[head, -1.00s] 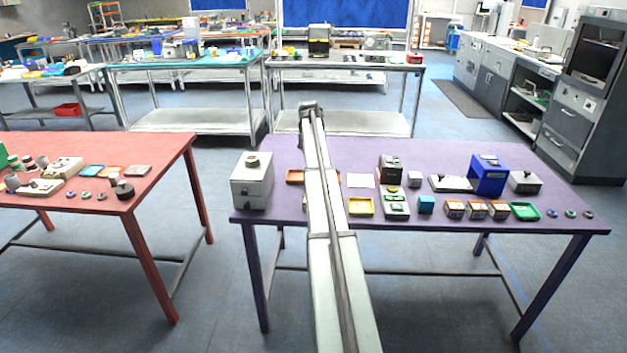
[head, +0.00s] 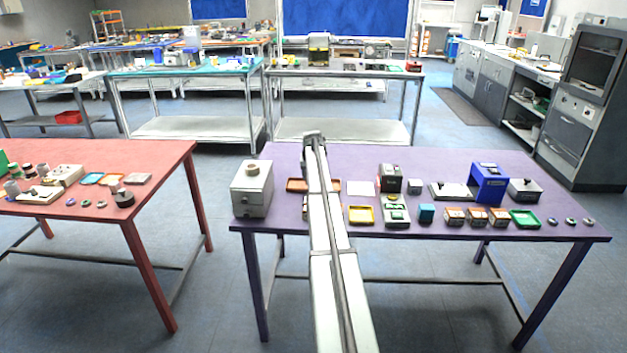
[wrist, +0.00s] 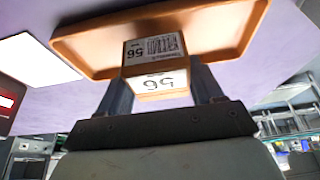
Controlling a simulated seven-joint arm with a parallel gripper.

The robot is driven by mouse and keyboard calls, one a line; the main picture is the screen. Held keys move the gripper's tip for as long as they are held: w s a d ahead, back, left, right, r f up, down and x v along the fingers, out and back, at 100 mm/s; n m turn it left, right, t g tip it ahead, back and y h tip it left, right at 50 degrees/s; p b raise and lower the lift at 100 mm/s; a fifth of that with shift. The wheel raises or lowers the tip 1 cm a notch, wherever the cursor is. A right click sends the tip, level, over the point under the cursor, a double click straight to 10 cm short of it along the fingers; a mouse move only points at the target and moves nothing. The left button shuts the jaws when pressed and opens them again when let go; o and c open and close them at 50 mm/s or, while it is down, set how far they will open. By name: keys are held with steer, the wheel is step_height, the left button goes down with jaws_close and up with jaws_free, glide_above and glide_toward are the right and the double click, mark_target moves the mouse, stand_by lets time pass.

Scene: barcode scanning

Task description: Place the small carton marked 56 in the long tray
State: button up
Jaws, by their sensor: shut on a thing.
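The small carton marked 56 (wrist: 155,68) is between the two fingers of my gripper (wrist: 163,92) in the wrist view, with its number and a barcode label showing. My gripper is shut on it. The long tray (wrist: 80,45) is orange-brown with a raised rim and lies just beyond the carton in the wrist view. The carton overlaps the tray in the picture; I cannot tell if it touches the tray floor. In the head view the long tray (head: 296,185) shows on both sides of my arm, which hides its middle, the carton and my fingertips.
Right of my arm on the purple table (head: 270,228) are a white sheet (head: 360,188), a yellow tray (head: 361,215) and a scanner-like device (head: 395,213). Three orange-brown cartons (head: 476,216) stand farther right, beside a green tray (head: 524,219). A grey box (head: 251,190) stands at the left end.

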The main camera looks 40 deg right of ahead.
steer(key=shift+f, duration=1.1)
steer(key=shift+f, duration=0.15)
steer(key=o, duration=1.2)
steer(key=shift+c, duration=0.2)
steer(key=v, duration=1.2)
